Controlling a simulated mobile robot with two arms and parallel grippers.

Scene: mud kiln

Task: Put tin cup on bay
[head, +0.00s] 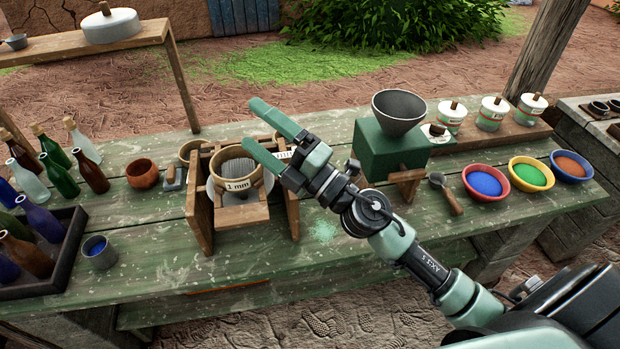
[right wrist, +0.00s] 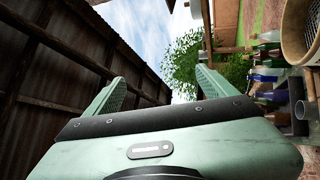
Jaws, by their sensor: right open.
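A small grey tin cup (head: 98,252) with blue inside stands upright on the green plank table (head: 150,285) at the left front, just right of the dark bottle tray. A grey cup-like shape (right wrist: 304,110) also shows at the right edge of the right wrist view. My right gripper (head: 252,125) is open and empty, raised over the wooden sieve stand, well right of the cup. Its two green fingers show spread apart in the right wrist view (right wrist: 157,88). My left gripper is not in view. I cannot tell which part is the bay.
The wooden stand (head: 203,228) with a 1 mm sieve (head: 237,183) fills the middle. A green mill (head: 385,150) and bowls of coloured powder (head: 487,182) stand right. The bottle tray (head: 62,268) stands left. The table front between cup and stand is clear.

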